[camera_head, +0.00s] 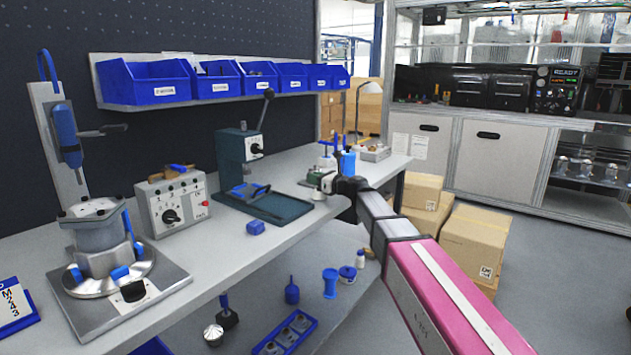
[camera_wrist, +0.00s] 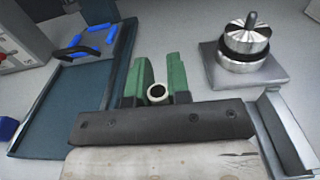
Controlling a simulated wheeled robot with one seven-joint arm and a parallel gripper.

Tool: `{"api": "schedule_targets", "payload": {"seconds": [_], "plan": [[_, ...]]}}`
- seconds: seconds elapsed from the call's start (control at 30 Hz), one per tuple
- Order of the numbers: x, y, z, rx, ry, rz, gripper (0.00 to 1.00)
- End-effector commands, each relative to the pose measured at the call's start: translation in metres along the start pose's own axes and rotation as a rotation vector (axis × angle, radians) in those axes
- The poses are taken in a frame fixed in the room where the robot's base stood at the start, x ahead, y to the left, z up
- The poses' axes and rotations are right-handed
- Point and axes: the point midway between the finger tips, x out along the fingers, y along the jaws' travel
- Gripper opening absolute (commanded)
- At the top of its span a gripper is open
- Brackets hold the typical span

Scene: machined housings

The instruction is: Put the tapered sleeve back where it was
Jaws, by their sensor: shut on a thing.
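My gripper (camera_head: 322,181) reaches over the far part of the workbench, beside the arbor press. In the wrist view its two green fingers (camera_wrist: 159,76) are shut on a small pale ring-shaped end with a dark hole, which appears to be the tapered sleeve (camera_wrist: 158,92). In the head view a small light grey cone-like piece (camera_head: 318,195) shows just below the fingers, likely the same sleeve. Its lower end and whether it touches the bench cannot be told. The fingers hide most of it.
The press's teal base (camera_head: 268,207) lies left of my gripper. A metal block (camera_wrist: 226,73) bearing a stacked silver cylinder (camera_wrist: 246,45) stands at right in the wrist view. A blue block (camera_head: 255,227) sits near the front edge. Blue bins (camera_head: 150,83) hang above.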

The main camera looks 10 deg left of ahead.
Motion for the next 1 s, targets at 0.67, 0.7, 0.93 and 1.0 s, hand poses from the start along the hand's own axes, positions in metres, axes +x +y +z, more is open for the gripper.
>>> {"api": "schedule_targets", "payload": {"seconds": [0.67,0.7,0.93,1.0], "plan": [[0.000,0.000,-0.007,-0.001,0.000,0.000,0.43],[0.000,0.000,-0.007,-0.001,0.000,0.000,0.43],[-0.012,0.001,-0.005,0.000,0.000,-0.002,0.43],[-0.024,0.001,-0.005,-0.001,0.000,-0.003,0.43]]}}
